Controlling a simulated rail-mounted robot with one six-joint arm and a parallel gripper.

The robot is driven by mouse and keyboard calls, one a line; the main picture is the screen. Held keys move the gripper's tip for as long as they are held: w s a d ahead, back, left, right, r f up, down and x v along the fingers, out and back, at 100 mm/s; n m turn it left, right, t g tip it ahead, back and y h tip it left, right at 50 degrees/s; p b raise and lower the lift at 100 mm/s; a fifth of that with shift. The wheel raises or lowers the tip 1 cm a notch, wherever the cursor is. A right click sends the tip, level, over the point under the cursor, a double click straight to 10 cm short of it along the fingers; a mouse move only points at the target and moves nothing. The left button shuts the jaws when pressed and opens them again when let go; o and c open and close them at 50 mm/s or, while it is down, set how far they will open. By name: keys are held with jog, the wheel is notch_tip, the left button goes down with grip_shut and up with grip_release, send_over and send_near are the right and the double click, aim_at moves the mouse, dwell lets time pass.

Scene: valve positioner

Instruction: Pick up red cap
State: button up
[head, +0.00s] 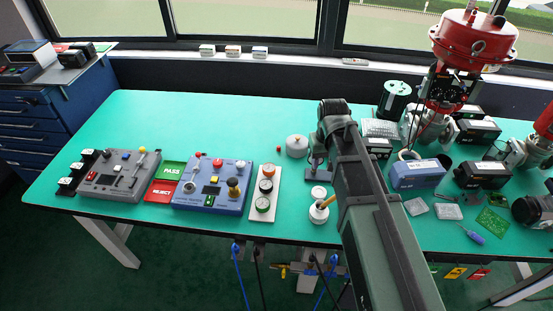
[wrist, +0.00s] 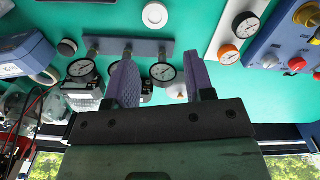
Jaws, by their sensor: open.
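A small red piece (head: 278,149), which looks like the red cap, lies on the green table in the head view, just left of a grey round domed can (head: 296,146). It is too small there to make out its shape. I cannot pick it out in the wrist view, where my fingers hide part of the table.
A white pot (head: 319,212) stands in front. Valve parts and dark boxes crowd the right. Green table behind the panels is clear.

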jog(key=w+a+f+n+b, duration=0.35)
jog(key=w+a, duration=0.25)
jog(key=w, duration=0.3)
jog(key=w+a+f+n+b, duration=0.2)
jog(key=w+a+f+b, duration=0.3)
jog(key=w, duration=0.5)
jog(key=n+p, duration=0.2)
jog(key=n, duration=0.4)
send_over(279, 146)
notch_tip(279, 146, down, 6)
jog(key=b, duration=0.6)
jog(key=shift+r, duration=0.15)
notch_tip(279, 146, down, 5)
jog(key=b, duration=0.5)
jog(key=shift+s+f, duration=0.1)
jog(key=shift+f, duration=0.1)
jog(key=shift+r, duration=0.25)
grip_shut()
